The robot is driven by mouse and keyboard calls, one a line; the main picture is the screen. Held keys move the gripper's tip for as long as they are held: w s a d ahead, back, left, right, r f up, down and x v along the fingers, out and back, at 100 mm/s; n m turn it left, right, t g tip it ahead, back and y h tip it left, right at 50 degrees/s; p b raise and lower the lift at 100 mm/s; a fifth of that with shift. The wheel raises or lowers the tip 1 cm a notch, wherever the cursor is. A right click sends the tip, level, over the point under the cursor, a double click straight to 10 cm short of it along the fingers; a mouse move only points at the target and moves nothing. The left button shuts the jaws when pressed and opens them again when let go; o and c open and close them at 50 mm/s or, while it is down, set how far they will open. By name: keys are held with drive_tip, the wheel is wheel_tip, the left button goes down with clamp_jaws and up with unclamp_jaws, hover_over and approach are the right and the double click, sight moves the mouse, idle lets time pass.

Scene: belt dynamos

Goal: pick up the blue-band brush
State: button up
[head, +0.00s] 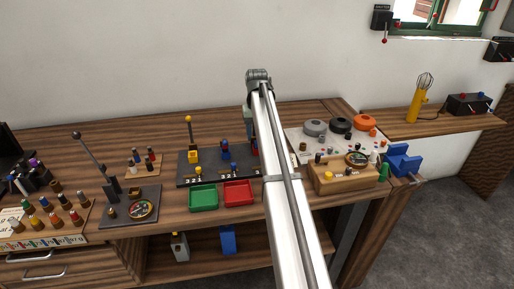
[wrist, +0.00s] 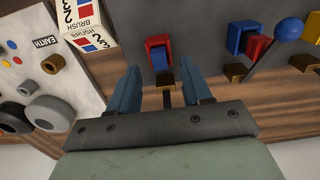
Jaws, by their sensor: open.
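I cannot pick out the blue-band brush with certainty. In the wrist view, a red block with a blue face (wrist: 159,53) and a small brown block lie beyond and between the fingertips. In the head view my gripper is mostly hidden behind my arm.
A dark board (head: 183,182) with a yellow-knobbed lever stands mid-bench. A green tray (head: 203,197) and a red tray (head: 238,194) sit before it. A lever base with a round dial (head: 141,209) is left. A wooden box (head: 335,183) and knobbed panel are right.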

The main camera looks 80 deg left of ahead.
drive_tip(key=shift+f, duration=1.55)
drive_tip(key=shift+c, duration=0.4)
clamp_jaws()
